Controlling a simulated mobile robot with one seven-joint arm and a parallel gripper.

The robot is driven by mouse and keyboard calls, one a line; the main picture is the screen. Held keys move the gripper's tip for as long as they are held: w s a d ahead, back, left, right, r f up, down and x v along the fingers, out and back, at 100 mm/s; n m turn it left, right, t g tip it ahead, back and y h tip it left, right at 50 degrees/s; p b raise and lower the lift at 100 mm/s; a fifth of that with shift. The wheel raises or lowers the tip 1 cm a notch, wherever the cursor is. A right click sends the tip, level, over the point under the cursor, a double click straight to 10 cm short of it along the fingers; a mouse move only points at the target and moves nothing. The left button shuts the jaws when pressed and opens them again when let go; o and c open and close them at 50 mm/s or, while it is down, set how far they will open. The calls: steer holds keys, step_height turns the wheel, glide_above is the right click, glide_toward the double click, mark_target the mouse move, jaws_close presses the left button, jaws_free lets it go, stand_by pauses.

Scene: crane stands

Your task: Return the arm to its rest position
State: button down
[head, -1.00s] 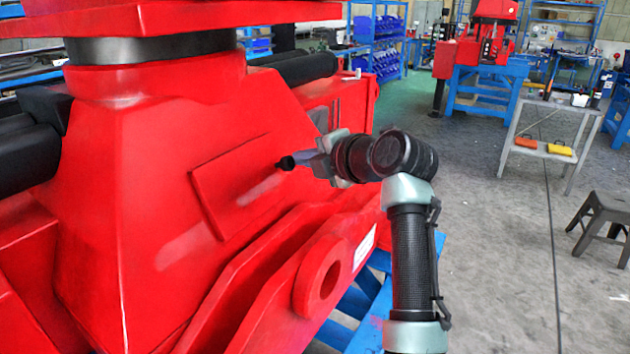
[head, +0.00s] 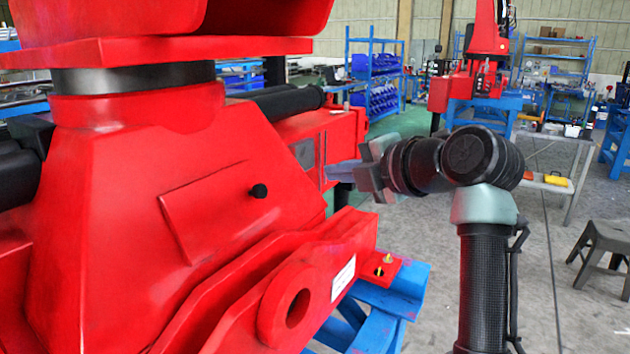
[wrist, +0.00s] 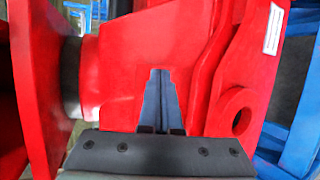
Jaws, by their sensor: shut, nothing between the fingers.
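My gripper (head: 342,171) is in the middle of the head view, to the right of the big red crane base (head: 120,230) and apart from its sloped plate. Its fingers point left, toward the red machine, and are shut with nothing between them. The shut fingers (wrist: 160,100) also show in the wrist view, in front of the red surface.
A blue stand (head: 395,300) carries the crane base. A grey stool (head: 600,245) stands at the right edge. A work table with a yellow tray (head: 556,180) and blue shelves (head: 375,75) stand farther back. The grey floor between is largely clear.

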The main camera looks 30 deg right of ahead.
steer(key=w+a+f+m+t+h, duration=0.1)
steer(key=a+f+m, duration=0.1)
steer(key=a+m, duration=0.4)
steer(key=w+a+f+m, duration=0.1)
steer(key=a+f+m, duration=0.2)
steer(key=a, duration=0.5)
steer(key=s+a+m+t+h, duration=0.1)
steer(key=s+a+m, duration=0.3)
steer(key=a+m, duration=0.25)
steer(key=s+a+m+t, duration=0.2)
steer(key=s+a+m, duration=0.2)
steer(key=a+m, duration=0.25)
steer(key=s+r+t+p, duration=0.2)
steer(key=s+r+t, duration=0.1)
steer(key=r, duration=0.7)
steer(key=s+r+t+p, duration=0.1)
steer(key=s+r+t, duration=0.2)
steer(key=r, duration=0.8)
steer(key=s+r+t+p, duration=0.2)
steer(key=s+r, duration=0.4)
steer(key=r, duration=0.4)
steer(key=shift+s+r+n+t+p, duration=0.3)
steer(key=shift+s+t+p, duration=0.05)
steer(key=shift+t, duration=0.55)
steer(key=shift+d, duration=0.1)
